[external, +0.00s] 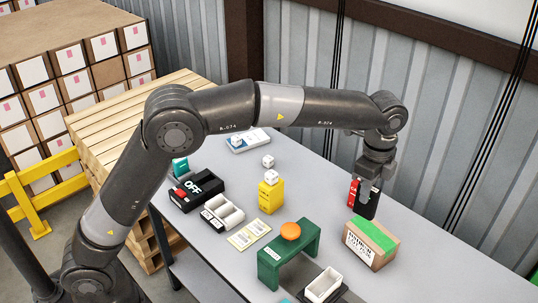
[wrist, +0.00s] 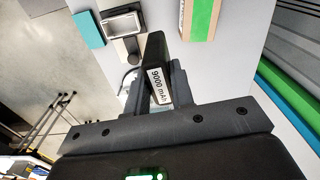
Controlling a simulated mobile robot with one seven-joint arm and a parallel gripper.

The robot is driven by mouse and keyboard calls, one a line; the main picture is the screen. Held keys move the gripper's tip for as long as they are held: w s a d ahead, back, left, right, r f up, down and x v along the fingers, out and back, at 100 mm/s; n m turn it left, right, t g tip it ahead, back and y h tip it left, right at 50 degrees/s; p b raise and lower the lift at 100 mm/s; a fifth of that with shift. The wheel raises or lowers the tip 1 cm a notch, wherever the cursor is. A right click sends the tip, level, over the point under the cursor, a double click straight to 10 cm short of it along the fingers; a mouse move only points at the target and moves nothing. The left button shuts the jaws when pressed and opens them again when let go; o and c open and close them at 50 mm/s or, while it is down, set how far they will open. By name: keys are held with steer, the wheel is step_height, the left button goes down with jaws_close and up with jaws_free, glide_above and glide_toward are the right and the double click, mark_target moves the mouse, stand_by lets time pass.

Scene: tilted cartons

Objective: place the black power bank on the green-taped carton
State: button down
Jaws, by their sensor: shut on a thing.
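My gripper (external: 369,180) is shut on the black power bank (external: 367,207). The power bank hangs upright below the jaws, above and just behind the green-taped carton (external: 360,247), with a gap between them. In the wrist view the power bank (wrist: 155,48) sits between the fingers (wrist: 163,88), its white "9000 mAh" label facing the camera. The carton (wrist: 186,22) shows at the top of that view, right of the power bank. The carton is brown, with a green tape strip (external: 373,234) along its top, which is bare and looks slightly tilted.
A green stand (external: 271,267) with an orange ball (external: 290,231) is left of the carton. A yellow block (external: 271,199) bearing a white die, a black OFF box (external: 195,190) and a white tray (external: 325,283) are also on the table (external: 430,262). Table space right of the carton is clear.

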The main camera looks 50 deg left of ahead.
steer(key=s+d+f, duration=0.2)
steer(key=d+f, duration=0.1)
steer(key=f, duration=0.2)
steer(key=shift+m, duration=0.4)
steer(key=shift+w+a+f, duration=1.1)
steer(key=shift+w+f, duration=0.5)
steer(key=shift+f, duration=0.25)
steer(key=shift+w+a+f, duration=1.1)
steer(key=shift+w+f, duration=0.45)
steer(key=shift+f, duration=0.25)
steer(key=shift+w+a+f, duration=1.1)
steer(key=shift+w+f, duration=0.5)
steer(key=shift+f, duration=0.25)
steer(key=shift+f, duration=0.1)
steer(key=c, duration=1.3)
jaws_free()
steer(key=shift+o, duration=0.2)
